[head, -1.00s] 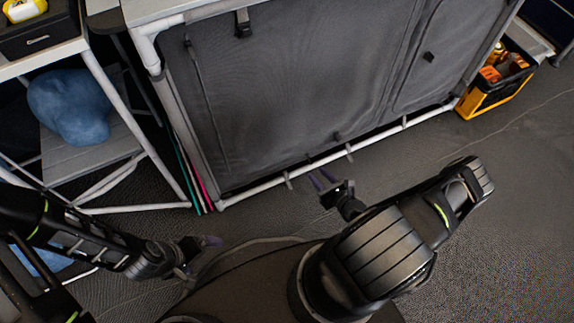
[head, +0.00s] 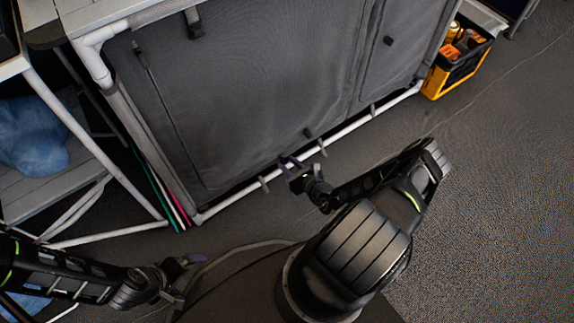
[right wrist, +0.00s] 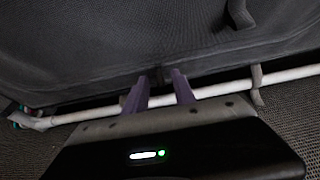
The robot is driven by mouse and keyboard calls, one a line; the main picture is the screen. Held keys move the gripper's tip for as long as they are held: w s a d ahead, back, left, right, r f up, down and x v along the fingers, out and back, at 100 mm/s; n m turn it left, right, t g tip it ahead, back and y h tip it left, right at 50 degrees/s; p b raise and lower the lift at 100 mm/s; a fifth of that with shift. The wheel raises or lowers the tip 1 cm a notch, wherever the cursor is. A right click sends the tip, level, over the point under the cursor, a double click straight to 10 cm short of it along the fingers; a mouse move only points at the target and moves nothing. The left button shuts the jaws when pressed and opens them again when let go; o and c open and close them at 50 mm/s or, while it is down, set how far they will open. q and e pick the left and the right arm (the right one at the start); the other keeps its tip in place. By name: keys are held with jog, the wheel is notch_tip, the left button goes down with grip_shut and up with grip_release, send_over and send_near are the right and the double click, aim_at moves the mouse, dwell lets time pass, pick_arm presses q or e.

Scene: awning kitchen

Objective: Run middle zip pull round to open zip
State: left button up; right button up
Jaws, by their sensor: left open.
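The cabinet's dark grey fabric front (head: 240,90) has a zip line down its left side, with a slim pull (head: 138,50) near the top. A dark tab, possibly the middle zip pull (head: 308,133), hangs near the lower edge; it also shows at the top of the right wrist view (right wrist: 239,14). My right gripper (head: 290,162) is at the lower edge, left of and below that tab. Its purple fingers (right wrist: 160,90) are apart, with a small dark tab (right wrist: 155,76) behind the gap; contact is unclear. My left gripper (head: 190,272) is open and empty, low at the left.
A white pole (head: 232,202) with fabric loops runs below the fabric. A white-framed shelf with a blue bag (head: 30,130) stands at left. A yellow-black crate (head: 455,65) stands at the cabinet's right end. Floor at right is clear.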

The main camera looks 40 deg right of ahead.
jog(key=shift+w+f, duration=0.2)
jog(key=shift+w, duration=0.3)
jog(key=shift+c, duration=0.3)
grip_shut()
dwell(0.8)
